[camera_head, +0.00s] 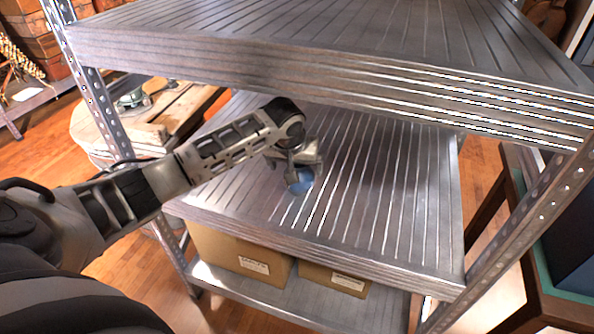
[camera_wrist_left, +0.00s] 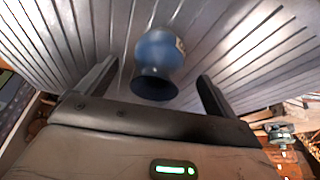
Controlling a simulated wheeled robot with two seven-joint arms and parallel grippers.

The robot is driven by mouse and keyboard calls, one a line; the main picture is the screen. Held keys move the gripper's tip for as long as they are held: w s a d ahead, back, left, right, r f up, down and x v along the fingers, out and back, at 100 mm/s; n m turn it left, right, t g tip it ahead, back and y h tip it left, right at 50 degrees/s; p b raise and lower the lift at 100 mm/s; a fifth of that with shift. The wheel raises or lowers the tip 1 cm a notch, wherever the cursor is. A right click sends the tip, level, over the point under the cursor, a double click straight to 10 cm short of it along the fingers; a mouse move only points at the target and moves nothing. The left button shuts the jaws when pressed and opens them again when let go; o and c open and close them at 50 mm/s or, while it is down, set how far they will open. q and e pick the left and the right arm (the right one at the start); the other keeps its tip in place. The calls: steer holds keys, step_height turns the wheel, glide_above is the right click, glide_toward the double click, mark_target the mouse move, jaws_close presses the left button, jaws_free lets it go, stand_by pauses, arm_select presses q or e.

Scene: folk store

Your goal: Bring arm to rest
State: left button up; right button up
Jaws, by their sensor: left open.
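My left arm reaches in from the left over the middle metal shelf (camera_head: 400,190). My left gripper (camera_head: 300,168) is over this shelf and open. A small blue vase (camera_head: 302,183) is on the shelf at the gripper's end, partly hidden by it. In the left wrist view the vase (camera_wrist_left: 157,52) shows between and beyond the two spread fingers of the gripper (camera_wrist_left: 157,70), with a gap on each side. Its dark mouth faces the camera, and a pale label is on its side. My right gripper is not in view.
An upper metal shelf (camera_head: 330,50) hangs above the arm. Perforated posts, one at the right (camera_head: 520,235), frame the rack. Cardboard boxes (camera_head: 238,255) stand on the bottom shelf. A wooden table (camera_head: 165,115) with small items is behind at the left. The middle shelf is otherwise bare.

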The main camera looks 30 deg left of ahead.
arm_select(q)
steer(key=shift+v, duration=0.9)
steer(key=shift+f, duration=0.1)
steer(key=s+d+f+m, duration=0.1)
steer(key=s+d, duration=0.1)
steer(key=s+d+f+m, duration=0.1)
steer(key=s+d+f, duration=0.1)
steer(key=d, duration=0.1)
steer(key=s+d+f+m+h, duration=0.1)
steer(key=s+d+f, duration=0.1)
steer(key=d, duration=0.1)
steer(key=shift+s+d+f, duration=0.1)
steer(key=shift+s+f, duration=0.05)
steer(key=shift+s, duration=0.1)
steer(key=s+d+f+m+h, duration=0.1)
steer(key=s+d+f+m, duration=0.1)
steer(key=s+d, duration=0.45)
steer(key=s+a+r+m+g, duration=0.1)
steer(key=s+a+r, duration=0.1)
steer(key=s, duration=1.5)
steer(key=w+d+f+m+t+h, duration=0.1)
steer(key=w+d+f+t+h, duration=0.1)
steer(key=w+d+f+t, duration=0.4)
steer(key=shift+w+f+t, duration=0.3)
steer(key=shift+f+t, duration=0.1)
